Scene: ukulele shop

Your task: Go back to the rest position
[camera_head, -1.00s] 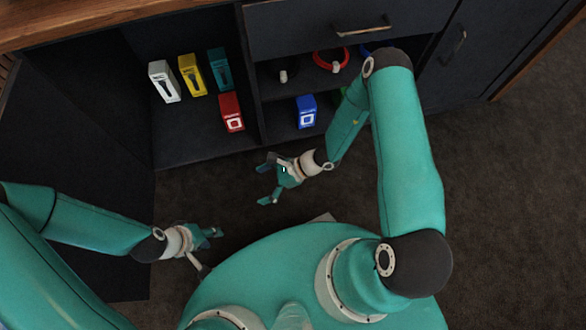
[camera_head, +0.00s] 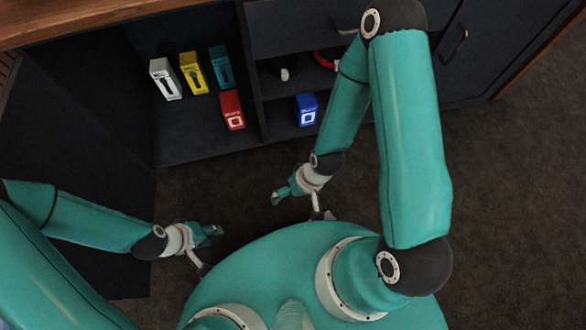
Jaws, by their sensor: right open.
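My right gripper (camera_head: 299,206) hangs over the dark floor in front of the cabinet, close to my own base. Its fingers are spread apart and nothing shows between them. My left gripper (camera_head: 208,249) is at the lower left, in front of the open cabinet door. Its two fingers are apart and it looks empty. Both grippers are clear of the shelves.
An open dark cabinet (camera_head: 190,148) holds a white box (camera_head: 166,82), a yellow box (camera_head: 194,75), a teal box (camera_head: 221,68) and a red box (camera_head: 232,111). A blue box (camera_head: 306,110) stands on the shelf to the right. A red ring-shaped item (camera_head: 324,60) is partly hidden. Floor (camera_head: 500,210) is free at right.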

